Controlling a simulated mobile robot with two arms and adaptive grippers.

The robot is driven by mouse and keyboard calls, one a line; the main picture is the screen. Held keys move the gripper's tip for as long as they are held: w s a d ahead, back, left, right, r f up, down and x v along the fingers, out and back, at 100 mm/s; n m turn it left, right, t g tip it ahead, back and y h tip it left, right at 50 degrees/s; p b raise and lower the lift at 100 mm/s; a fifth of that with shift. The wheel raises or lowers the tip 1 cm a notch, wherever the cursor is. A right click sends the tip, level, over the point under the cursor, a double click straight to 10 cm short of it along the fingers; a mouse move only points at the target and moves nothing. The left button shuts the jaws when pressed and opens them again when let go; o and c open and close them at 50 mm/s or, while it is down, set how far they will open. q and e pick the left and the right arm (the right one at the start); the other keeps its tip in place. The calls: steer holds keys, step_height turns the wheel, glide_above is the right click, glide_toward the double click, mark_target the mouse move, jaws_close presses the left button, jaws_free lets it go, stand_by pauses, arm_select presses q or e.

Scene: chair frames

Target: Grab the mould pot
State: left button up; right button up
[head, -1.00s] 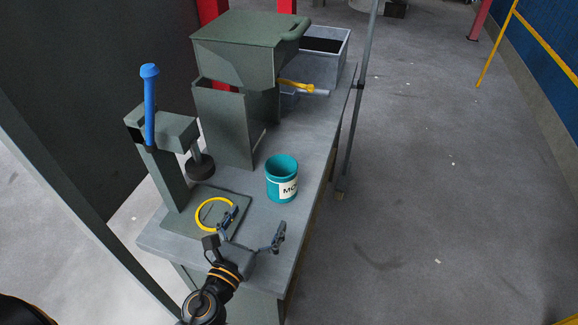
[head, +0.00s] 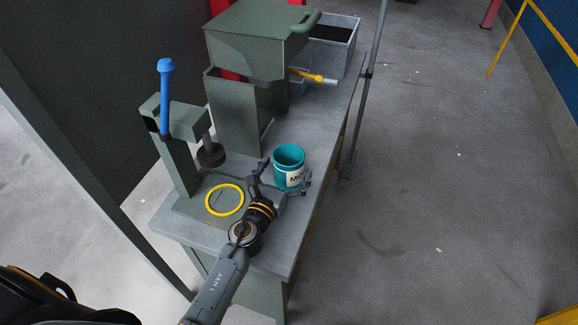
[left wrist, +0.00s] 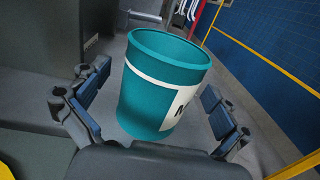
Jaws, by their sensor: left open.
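The mould pot is a teal, open-topped pot (head: 288,158) with a white label, standing upright on the grey bench (head: 245,168). My left gripper (head: 281,182) is at the pot's near side, open, with one finger to the pot's left and the other to its right. In the left wrist view the pot (left wrist: 150,95) stands between the two blue-padded fingers of the gripper (left wrist: 150,118), with gaps visible on both sides. The pot appears slightly tilted there because of the camera angle. My right gripper is not in view.
A press with a blue handle (head: 165,95) stands left of the pot, its base plate marked with a yellow ring (head: 225,200). A green hopper box (head: 258,45) and a grey bin (head: 335,45) stand behind. An upright pole (head: 362,90) rises at the bench's right edge.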

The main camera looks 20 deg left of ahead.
arm_select(q)
steer(key=shift+w, duration=0.4)
steer(key=shift+s, duration=0.1)
steer(key=shift+c, duration=0.4)
steer(key=c, duration=1.1)
steer(key=shift+r, duration=0.1)
steer(key=shift+c, duration=1.1)
steer(key=shift+r, duration=0.1)
